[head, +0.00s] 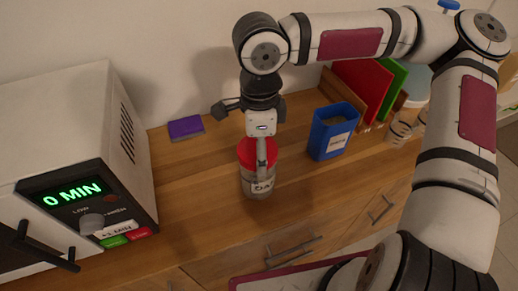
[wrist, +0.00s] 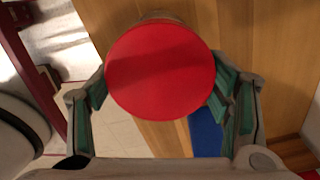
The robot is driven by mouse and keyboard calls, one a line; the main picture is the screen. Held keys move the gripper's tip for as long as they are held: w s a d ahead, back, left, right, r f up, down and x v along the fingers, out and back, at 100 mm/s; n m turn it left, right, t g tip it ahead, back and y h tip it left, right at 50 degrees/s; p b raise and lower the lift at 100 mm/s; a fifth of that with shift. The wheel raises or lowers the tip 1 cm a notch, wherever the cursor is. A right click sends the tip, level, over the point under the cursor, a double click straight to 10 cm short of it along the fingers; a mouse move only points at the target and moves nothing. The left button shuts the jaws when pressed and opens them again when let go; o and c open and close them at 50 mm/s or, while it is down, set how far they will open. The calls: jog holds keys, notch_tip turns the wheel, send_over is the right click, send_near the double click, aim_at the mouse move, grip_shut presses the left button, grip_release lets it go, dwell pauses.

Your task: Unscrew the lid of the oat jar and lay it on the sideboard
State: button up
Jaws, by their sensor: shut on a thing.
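The oat jar (head: 258,187) stands upright on the wooden sideboard (head: 203,185), near its front edge. Its label is partly readable. The round red lid (head: 246,152) sits on top of the jar in the head view. In the wrist view the lid (wrist: 160,70) fills the middle and hides most of the jar below it. My gripper (wrist: 163,97) is above the jar, pointing down, with its fingers shut on the lid from both sides. One finger hides part of the lid and jar in the head view.
A white microwave (head: 80,130) reading 0 MIN stands at the left. A purple sponge-like block (head: 186,127) lies at the back. A blue container (head: 331,133) stands right of the jar, with boards and glass jars (head: 399,130) beyond. Bare wood lies between microwave and jar.

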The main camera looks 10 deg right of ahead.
jog(key=shift+w+d+n+b, duration=0.15)
jog(key=shift+n+b, duration=0.75)
jog(key=shift+b, duration=1.9)
jog(key=o, duration=1)
jog(key=shift+o, duration=0.2)
jog(key=m, duration=0.3)
jog(key=shift+d+r+p, duration=0.1)
jog(key=shift+d+p, duration=0.05)
jog(key=shift+p, duration=0.15)
jog(key=m, duration=0.1)
jog(key=m+p, duration=0.1)
jog(key=m, duration=0.2)
jog(key=shift+s+d, duration=0.1)
jog(key=shift+s, duration=0.2)
jog(key=shift+m+p, duration=0.5)
jog(key=shift+m, duration=0.8)
